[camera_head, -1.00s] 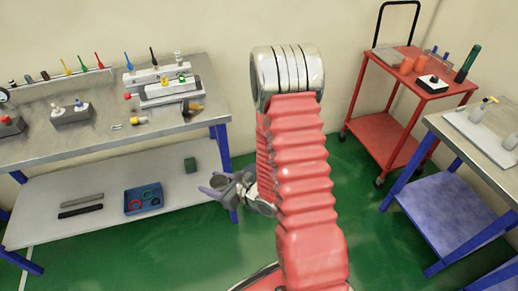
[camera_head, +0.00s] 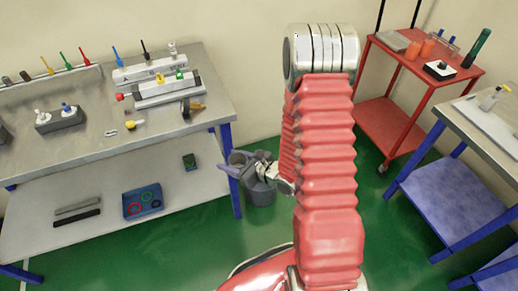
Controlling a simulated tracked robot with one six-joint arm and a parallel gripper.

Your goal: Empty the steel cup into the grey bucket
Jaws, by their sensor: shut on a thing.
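My gripper (camera_head: 238,168) is shut on the steel cup (camera_head: 237,158), which is small and partly covered by the fingers. The cup looks roughly upright; its contents cannot be made out. The grey bucket (camera_head: 261,193) stands on the green floor, just right of the left bench's end leg. In this view my gripper and the cup overlap the bucket's upper left part, and the cup appears above it. My red arm is to the right of the bucket. The bucket's inside is mostly hidden.
The left steel bench (camera_head: 60,155) carries valve blocks and small tools, with a blue tray (camera_head: 142,202) on its lower shelf. Its blue leg (camera_head: 233,190) is close to my gripper. A red trolley (camera_head: 395,130) and another bench (camera_head: 485,135) stand on the right.

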